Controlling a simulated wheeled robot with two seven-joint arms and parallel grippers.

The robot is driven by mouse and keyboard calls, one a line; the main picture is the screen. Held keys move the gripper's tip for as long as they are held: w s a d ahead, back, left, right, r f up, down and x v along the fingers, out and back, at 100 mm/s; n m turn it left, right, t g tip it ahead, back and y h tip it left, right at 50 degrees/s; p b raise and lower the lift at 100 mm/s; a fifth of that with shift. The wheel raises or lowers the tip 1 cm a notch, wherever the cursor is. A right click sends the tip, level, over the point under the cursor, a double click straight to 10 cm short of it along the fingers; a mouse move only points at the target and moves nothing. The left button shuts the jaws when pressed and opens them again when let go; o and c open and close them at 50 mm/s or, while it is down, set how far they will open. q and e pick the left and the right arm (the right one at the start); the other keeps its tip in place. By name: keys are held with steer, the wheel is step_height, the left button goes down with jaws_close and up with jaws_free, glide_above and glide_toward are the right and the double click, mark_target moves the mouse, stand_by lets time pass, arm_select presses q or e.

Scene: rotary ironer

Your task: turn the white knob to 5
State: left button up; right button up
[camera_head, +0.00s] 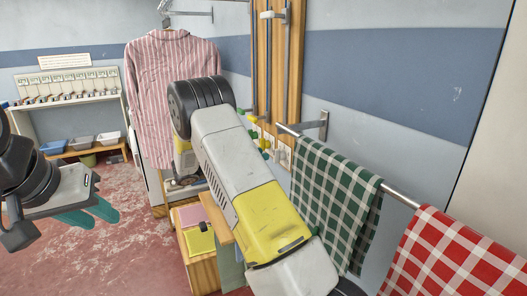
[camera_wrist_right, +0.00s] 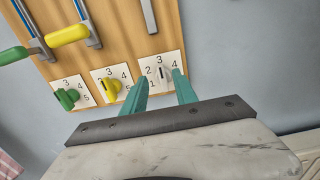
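The white knob (camera_wrist_right: 162,73) sits on a white plate with numbers, rightmost of three on a wooden board (camera_wrist_right: 120,35). Its dark mark points up, roughly towards the 3. The 5 on this plate is hidden behind a finger. My right gripper (camera_wrist_right: 161,80) is open, with one teal fingertip on each side of the knob in the right wrist view; I cannot tell whether they touch it. In the head view my own arm hides the right gripper. My left gripper (camera_head: 92,214) is open and empty over the floor at the left.
A yellow knob (camera_wrist_right: 110,88) and a green knob (camera_wrist_right: 68,98) sit left of the white one. Yellow and green levers (camera_wrist_right: 68,36) are above. A green checked cloth (camera_head: 330,190) and a red checked cloth (camera_head: 455,255) hang on a rail at the right.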

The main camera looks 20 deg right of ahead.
mark_target(277, 150)
steer(key=d, duration=0.5)
steer(key=w+d, duration=0.1)
steer(key=d, duration=0.1)
steer(key=shift+d, duration=0.2)
jaws_close()
steer(key=shift+f, duration=0.1)
